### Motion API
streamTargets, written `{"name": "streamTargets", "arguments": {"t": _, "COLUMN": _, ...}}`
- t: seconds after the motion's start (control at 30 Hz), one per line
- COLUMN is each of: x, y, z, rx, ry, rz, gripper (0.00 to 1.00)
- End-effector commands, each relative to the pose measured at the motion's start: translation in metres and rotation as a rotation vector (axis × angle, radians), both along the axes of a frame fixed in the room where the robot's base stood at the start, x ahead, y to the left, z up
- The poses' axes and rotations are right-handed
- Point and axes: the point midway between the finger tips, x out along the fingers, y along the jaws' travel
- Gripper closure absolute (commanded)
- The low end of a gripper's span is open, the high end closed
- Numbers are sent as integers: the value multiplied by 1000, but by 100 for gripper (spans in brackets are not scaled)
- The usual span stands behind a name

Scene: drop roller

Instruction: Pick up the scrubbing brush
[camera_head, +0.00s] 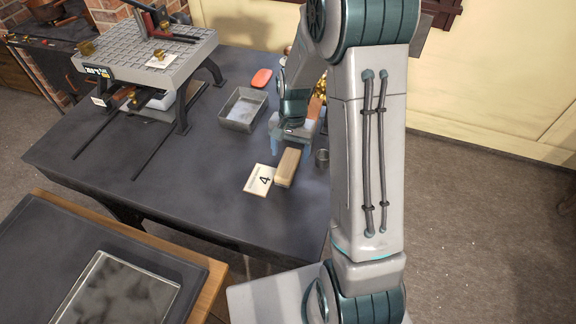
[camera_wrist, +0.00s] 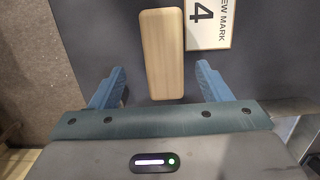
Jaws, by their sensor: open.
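The scrubbing brush appears as a long, light wooden block (camera_head: 287,167) lying on the dark table in the head view. Its bristles cannot be seen. In the wrist view the wooden block (camera_wrist: 162,52) lies lengthwise, with its near end between the two blue fingers. My gripper (camera_wrist: 160,88) is open, with a finger on each side of the block and clear gaps between. In the head view my gripper (camera_head: 291,146) is just behind the block's far end. I cannot tell how high the fingers are above the table.
A card marked 4 (camera_head: 259,180) lies beside the block. A grey metal tray (camera_head: 243,110) and a red-orange item (camera_head: 261,78) are behind. A grey slotted stand (camera_head: 150,52) is at back left. The table's left front (camera_head: 130,185) is clear.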

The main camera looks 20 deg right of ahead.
Motion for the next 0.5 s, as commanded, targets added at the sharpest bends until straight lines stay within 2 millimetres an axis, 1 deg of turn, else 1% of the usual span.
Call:
{"name": "streamTargets", "arguments": {"t": 0.03, "x": -1, "y": 0, "z": -4, "rx": 0, "ry": 0, "rz": 0, "gripper": 29}}
{"name": "streamTargets", "arguments": {"t": 0.27, "x": -1, "y": 3, "z": -18, "rx": 0, "ry": 2, "rz": 1, "gripper": 29}}
{"name": "streamTargets", "arguments": {"t": 0.5, "x": -1, "y": 7, "z": -48, "rx": 0, "ry": 3, "rz": 2, "gripper": 29}}
